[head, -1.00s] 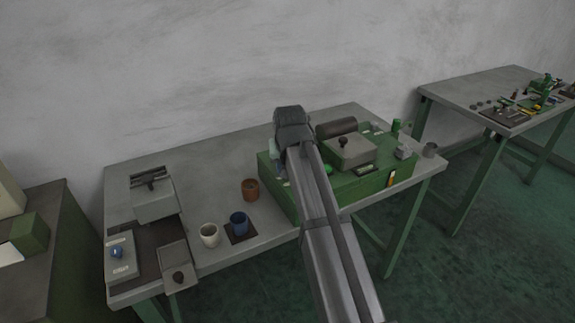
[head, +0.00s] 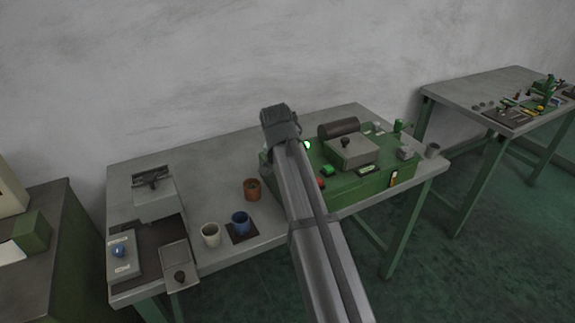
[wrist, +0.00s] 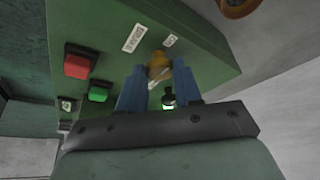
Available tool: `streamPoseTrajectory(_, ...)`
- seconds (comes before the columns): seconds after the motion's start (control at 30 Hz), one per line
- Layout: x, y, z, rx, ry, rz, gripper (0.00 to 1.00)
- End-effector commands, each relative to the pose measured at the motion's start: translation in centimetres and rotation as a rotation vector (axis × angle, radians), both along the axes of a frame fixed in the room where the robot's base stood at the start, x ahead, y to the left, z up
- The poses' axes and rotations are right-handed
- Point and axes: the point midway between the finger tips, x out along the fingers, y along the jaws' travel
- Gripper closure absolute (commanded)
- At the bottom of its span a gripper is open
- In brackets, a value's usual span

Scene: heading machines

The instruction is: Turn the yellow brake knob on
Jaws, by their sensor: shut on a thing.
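The yellow brake knob (wrist: 158,66) is on the green machine panel (wrist: 210,62) in the wrist view, with a pale mark on its near part. The blue fingers of my gripper (wrist: 159,77) are shut on it, one on each side. Two small white labels (wrist: 133,38) sit beside the knob; I cannot read them. In the head view my wrist and arm (head: 279,125) cover the knob and the fingers at the left end of the green machine (head: 360,187).
A red button (wrist: 77,66) and a green button (wrist: 99,92) are left of my fingers. A lit lamp (head: 307,146) shows beside my wrist. A brown cup (head: 252,189), a white cup (head: 210,234) and a blue cup (head: 240,222) stand left of the machine.

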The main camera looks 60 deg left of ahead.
Motion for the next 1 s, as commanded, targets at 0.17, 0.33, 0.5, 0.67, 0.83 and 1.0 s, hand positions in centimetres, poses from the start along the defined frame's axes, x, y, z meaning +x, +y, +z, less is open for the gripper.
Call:
streamPoseTrajectory(0.17,0.0,0.0,0.0,0.001,0.001,-0.001,0.97)
streamPoseTrajectory(0.33,0.0,0.0,0.0,0.001,0.001,0.0,0.56)
streamPoseTrajectory(0.5,0.0,0.0,0.0,0.001,0.001,0.0,0.41)
streamPoseTrajectory(0.67,0.0,0.0,0.0,0.001,0.001,0.0,0.41)
streamPoseTrajectory(0.83,-0.1,-0.1,0.4,0.001,0.001,0.0,0.41)
streamPoseTrajectory(1.0,-0.7,-0.7,2.4,0.003,0.0,0.001,0.41)
